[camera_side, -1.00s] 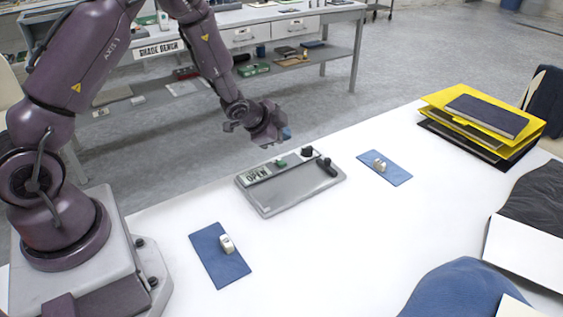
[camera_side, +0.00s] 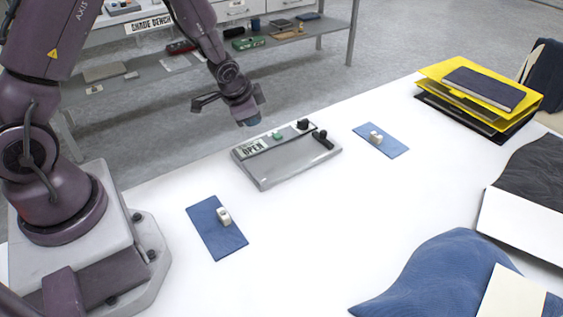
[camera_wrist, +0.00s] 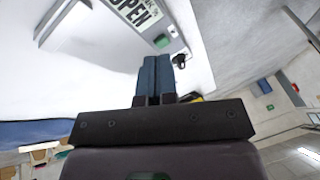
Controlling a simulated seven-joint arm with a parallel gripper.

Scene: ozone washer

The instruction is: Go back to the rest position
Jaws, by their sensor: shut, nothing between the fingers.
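Two blue mats lie on the white table (camera_side: 300,235), one at left (camera_side: 210,240) and one at right (camera_side: 392,148), each with a small pale piece. Yellow and black folders (camera_side: 450,70) are stacked at the back right. Blue cloth (camera_side: 440,270) lies in front. A shelf bench (camera_side: 280,45) stands behind.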

